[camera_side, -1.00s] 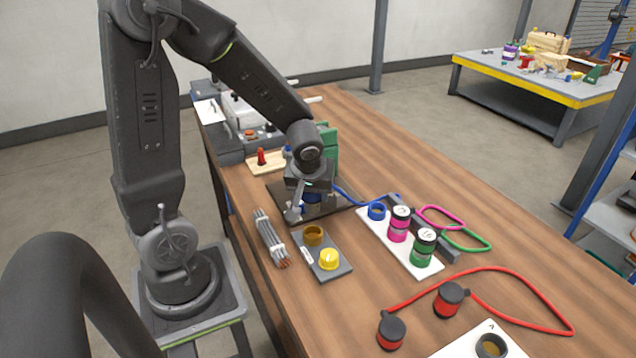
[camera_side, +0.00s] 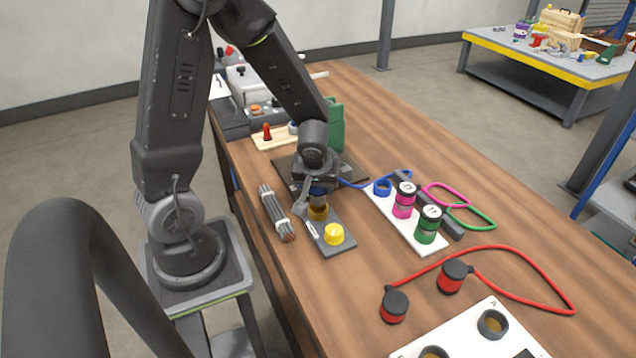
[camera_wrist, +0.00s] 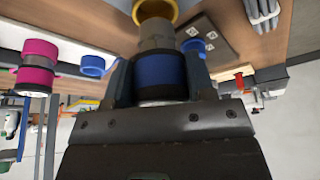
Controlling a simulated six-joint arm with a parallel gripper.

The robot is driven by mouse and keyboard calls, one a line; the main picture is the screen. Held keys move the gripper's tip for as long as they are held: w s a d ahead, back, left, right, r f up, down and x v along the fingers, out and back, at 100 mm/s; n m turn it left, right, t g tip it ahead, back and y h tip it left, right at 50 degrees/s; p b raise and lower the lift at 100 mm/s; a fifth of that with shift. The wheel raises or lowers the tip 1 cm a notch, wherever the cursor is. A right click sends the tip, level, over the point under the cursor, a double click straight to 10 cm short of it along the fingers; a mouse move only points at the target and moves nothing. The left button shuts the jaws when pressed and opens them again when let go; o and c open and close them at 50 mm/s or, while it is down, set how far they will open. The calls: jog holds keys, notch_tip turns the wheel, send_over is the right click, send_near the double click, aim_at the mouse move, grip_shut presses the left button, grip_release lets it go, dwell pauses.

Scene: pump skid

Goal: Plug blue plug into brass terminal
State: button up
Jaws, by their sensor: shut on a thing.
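My gripper (camera_side: 318,188) is shut on the blue plug, pointing down. In the wrist view the plug's blue body (camera_wrist: 160,72) sits between the two fingers, with its grey tip pointing at the brass terminal (camera_wrist: 170,8). In the side view the brass terminal (camera_side: 318,212) stands on a grey plate (camera_side: 343,252), directly below the plug. The tip is at or just above the terminal's opening; I cannot tell whether it has entered. A blue cable (camera_side: 354,184) runs from the plug to the right. A yellow cap (camera_side: 334,234) sits on the same plate.
A white panel (camera_side: 428,247) to the right holds an empty blue ring (camera_side: 382,187), a pink plug (camera_side: 403,203) and a green plug (camera_side: 428,226). A bundle of grey rods (camera_side: 275,212) lies left of the plate. Red plugs (camera_side: 394,306) with a red cable lie in front.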

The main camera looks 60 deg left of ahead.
jog(key=shift+f, duration=1.75)
dwell(0.7)
jog(key=o, duration=1.2)
jog(key=v, duration=1.4)
jog(key=s+d+r+m+t+h, duration=0.1)
jog(key=s+d+r+m, duration=0.1)
jog(key=d+r+m, duration=0.1)
jog(key=s+d+r+m+t+h, duration=0.1)
jog(key=s+d+r+m, duration=0.1)
jog(key=d+r+m, duration=0.1)
jog(key=s+d+r+m+t+h, duration=0.1)
jog(key=s+d+r+m, duration=0.2)
jog(key=r+m, duration=0.2)
jog(key=shift+d+r+h, duration=0.3)
jog(key=shift+d+h, duration=0.05)
jog(key=shift+h, duration=0.05)
